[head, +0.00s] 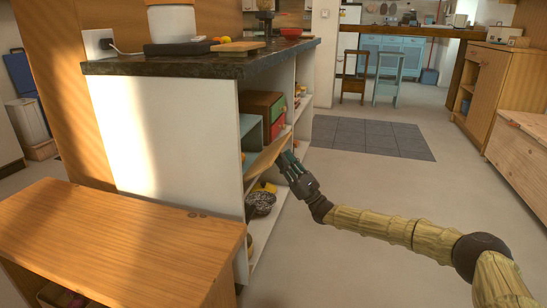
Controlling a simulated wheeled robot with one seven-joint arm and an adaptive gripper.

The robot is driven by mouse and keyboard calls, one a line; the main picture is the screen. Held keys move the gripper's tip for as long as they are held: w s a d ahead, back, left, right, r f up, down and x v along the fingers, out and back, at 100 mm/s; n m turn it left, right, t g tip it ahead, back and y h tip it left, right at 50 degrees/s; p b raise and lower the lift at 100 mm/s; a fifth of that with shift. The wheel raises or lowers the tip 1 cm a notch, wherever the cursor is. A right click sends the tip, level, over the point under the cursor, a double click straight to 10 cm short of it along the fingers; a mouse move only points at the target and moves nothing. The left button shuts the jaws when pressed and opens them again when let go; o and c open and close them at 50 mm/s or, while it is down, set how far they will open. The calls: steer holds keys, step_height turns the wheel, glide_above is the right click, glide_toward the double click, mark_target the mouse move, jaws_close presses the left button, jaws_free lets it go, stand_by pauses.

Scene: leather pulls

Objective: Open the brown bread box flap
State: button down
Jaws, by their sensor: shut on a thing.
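A light brown flap (267,156) sticks out at a slant from the open shelf unit under the dark counter. The body of the bread box behind it is hard to make out from this angle. My gripper (287,160) is at the flap's outer right edge and is shut on it. The exact contact between fingers and flap is too small to see clearly. My arm reaches in from the lower right.
A brown box with green and red drawer fronts (262,106) stands on the shelf above. A dark patterned bowl (261,203) sits below the flap. A low wooden cabinet (120,235) fills the lower left. The floor (345,225) right of the shelves is clear.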

steer(key=shift+s+d+f, duration=0.1)
steer(key=shift+f, duration=1.05)
steer(key=shift+s+d+f, duration=0.1)
steer(key=shift+f, duration=1)
steer(key=c, duration=1.3)
jaws_free()
steer(key=shift+a, duration=0.15)
steer(key=shift+w, duration=0.1)
steer(key=shift+d, duration=0.25)
steer(key=v, duration=1.2)
steer(key=shift+r, duration=0.1)
